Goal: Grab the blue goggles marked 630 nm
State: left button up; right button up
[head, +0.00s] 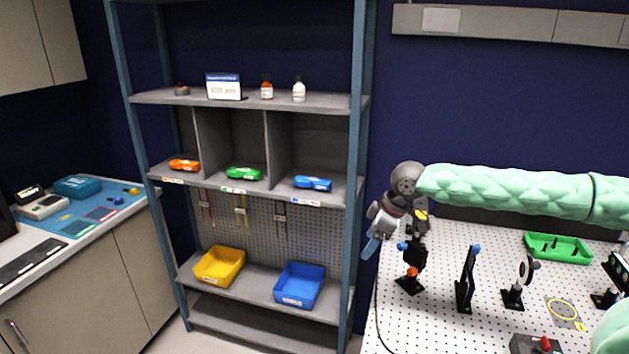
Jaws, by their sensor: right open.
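The blue goggles (313,183) lie in the right compartment of the shelf's divided row, above a white label too small to read. Green goggles (243,173) lie in the middle compartment and orange goggles (184,164) in the left one. My right gripper (372,246) is open and empty, with its fingers pointing down. It is to the right of and lower than the blue goggles, in front of the wall between the shelf's right post and the optical table. My left gripper is out of view.
The shelf unit (356,150) has a right post between my right gripper and the goggles. Yellow (220,266) and blue (299,285) bins sit on a lower shelf. The perforated table (440,325) carries optic mounts (466,280) and a green tray (558,247).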

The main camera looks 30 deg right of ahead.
aim_at(316, 183)
jog(key=i+l, duration=0.95)
jog(key=l, duration=0.25)
